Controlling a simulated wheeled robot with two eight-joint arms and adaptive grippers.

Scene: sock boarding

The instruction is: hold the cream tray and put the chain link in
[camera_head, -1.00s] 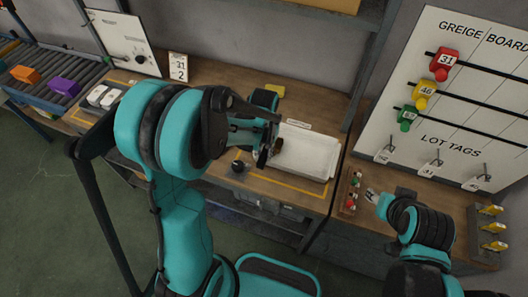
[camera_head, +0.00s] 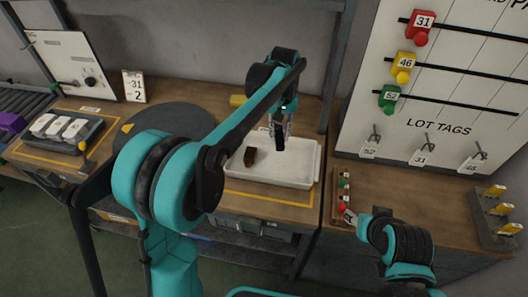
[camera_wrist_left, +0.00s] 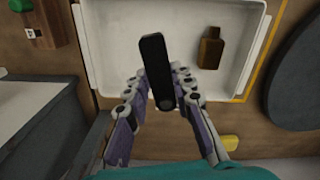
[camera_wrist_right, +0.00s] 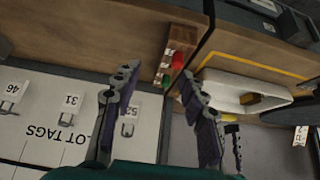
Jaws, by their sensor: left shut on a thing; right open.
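The cream tray (camera_head: 309,172) lies on the wooden bench, and it also shows in the left wrist view (camera_wrist_left: 91,62). My left gripper (camera_head: 282,127) is above the tray, shut on a long black piece (camera_wrist_left: 155,60). I cannot tell for certain whether this piece is the chain link. It hangs over the tray in the head view (camera_head: 279,143). A brown block-like piece (camera_head: 250,156) with a narrower end lies inside the tray, also seen in the left wrist view (camera_wrist_left: 210,48). My right gripper (camera_wrist_right: 158,76) is open and empty, away from the tray.
A wooden strip with red and green knobs (camera_head: 340,182) is near my right gripper. A white board with hanging tags (camera_head: 420,140) stands at the right. Yellow-handled pieces (camera_head: 495,191) sit in a rack. A dark round disc (camera_head: 165,122) lies left of the tray.

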